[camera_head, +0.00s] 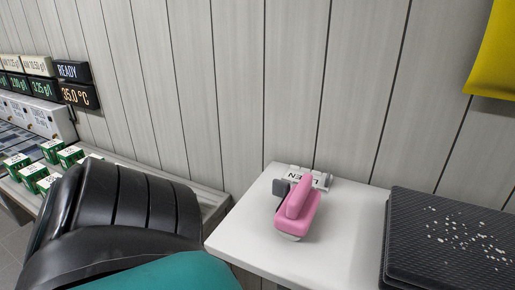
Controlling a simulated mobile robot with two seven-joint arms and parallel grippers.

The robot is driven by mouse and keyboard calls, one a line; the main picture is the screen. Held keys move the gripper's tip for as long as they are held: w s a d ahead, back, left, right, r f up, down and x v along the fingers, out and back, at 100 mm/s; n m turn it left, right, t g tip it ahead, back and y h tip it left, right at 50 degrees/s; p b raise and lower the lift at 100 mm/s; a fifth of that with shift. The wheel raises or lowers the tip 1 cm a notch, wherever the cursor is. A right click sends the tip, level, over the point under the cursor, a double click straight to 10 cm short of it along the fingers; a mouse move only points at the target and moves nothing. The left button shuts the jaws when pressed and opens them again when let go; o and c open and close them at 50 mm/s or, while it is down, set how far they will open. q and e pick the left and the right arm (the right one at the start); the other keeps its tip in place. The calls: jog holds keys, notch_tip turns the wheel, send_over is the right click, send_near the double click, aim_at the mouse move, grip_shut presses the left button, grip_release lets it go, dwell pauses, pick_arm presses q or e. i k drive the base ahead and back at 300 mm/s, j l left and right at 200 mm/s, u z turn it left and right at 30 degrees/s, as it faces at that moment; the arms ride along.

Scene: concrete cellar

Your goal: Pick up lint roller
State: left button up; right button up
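No plain lint roller shape stands out. A pink object with a raised handle (298,210) sits on a white table top (340,232), with a pale underside showing at its front. A small dark grey piece (281,187) shows against its left side; I cannot tell whether it is part of it. Right behind it lies a white item with dark lettering (319,178), partly hidden by the pink object. I cannot tell whether either one is the lint roller. Neither of my grippers is in view.
A dark ribbed block (410,235) with white specks on top stands at the right. A large black padded shape and a teal surface fill the lower left. Green-and-white boxes (70,156) and lit signs (78,95) are at far left. A yellow cloth (493,62) hangs upper right.

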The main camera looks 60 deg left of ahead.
aim_at(294, 216)
jog(key=u, duration=1.65)
jog(key=k+j+u, duration=0.15)
jog(key=k+l, duration=0.05)
jog(key=k, duration=0.05)
